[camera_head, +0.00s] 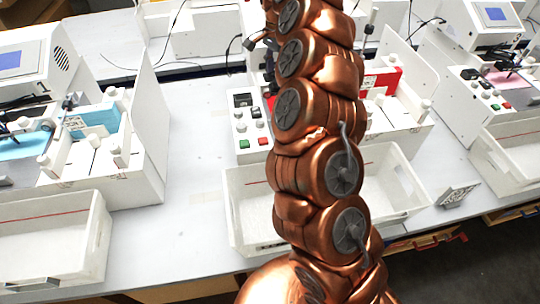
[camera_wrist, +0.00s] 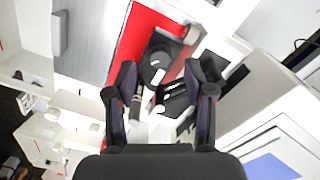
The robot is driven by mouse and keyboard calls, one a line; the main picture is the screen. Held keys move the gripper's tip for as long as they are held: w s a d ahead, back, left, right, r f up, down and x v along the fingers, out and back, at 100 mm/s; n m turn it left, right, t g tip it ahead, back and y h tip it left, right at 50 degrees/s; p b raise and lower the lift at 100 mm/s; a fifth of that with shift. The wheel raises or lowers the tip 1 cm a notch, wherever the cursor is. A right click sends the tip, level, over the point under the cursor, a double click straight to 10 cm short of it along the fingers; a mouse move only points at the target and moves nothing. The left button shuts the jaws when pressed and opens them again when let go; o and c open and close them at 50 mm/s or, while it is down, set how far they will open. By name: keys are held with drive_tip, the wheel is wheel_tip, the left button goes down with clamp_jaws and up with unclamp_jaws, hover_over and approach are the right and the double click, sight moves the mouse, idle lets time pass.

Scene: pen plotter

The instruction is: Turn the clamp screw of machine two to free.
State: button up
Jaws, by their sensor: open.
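My gripper (camera_wrist: 160,67) is open in the wrist view, one dark finger on each side of a black carriage with a round black knob-like part (camera_wrist: 154,62). I cannot tell for sure that this part is the clamp screw, or whether a finger touches it. A red sheet (camera_wrist: 148,28) lies behind it. In the head view my copper arm covers most of the middle machine. Its control panel (camera_head: 250,128) shows left of the arm and its red block (camera_head: 381,82) right of it. My gripper shows only as a dark piece at the arm's left edge.
A machine with a light blue block (camera_head: 92,120) stands at left, another with a pink sheet (camera_head: 500,78) at right. White open trays (camera_head: 95,240) stand in front, one (camera_head: 235,215) partly behind my arm. The grey table (camera_head: 190,175) is clear between the left and middle machines.

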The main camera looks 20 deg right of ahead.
drive_tip(key=shift+r+b, duration=0.65)
drive_tip(key=shift+r, duration=1.45)
drive_tip(key=s+a+n+b, duration=0.3)
drive_tip(key=s+a+n, duration=0.5)
drive_tip(key=s+a, duration=0.35)
drive_tip(key=s+a+f+n+b, duration=0.1)
drive_tip(key=s+f+n, duration=0.1)
drive_tip(key=s, duration=0.6)
drive_tip(key=s+a+f+n+g+b, duration=0.1)
drive_tip(key=s+f+n+b, duration=0.1)
drive_tip(key=s, duration=0.7)
drive_tip(key=shift+a+f+n, duration=0.35)
drive_tip(key=shift+f+n, duration=0.05)
drive_tip(key=shift+f, duration=0.15)
drive_tip(key=s+f+n, duration=0.1)
drive_tip(key=s+f, duration=0.2)
drive_tip(key=s, duration=0.5)
drive_tip(key=s+d+f, duration=0.1)
drive_tip(key=s+f, duration=0.3)
drive_tip(key=s, duration=0.4)
drive_tip(key=shift+d+f+n+g, duration=0.15)
drive_tip(key=shift+f+n+g, duration=0.05)
drive_tip(key=shift+n+g, duration=0.2)
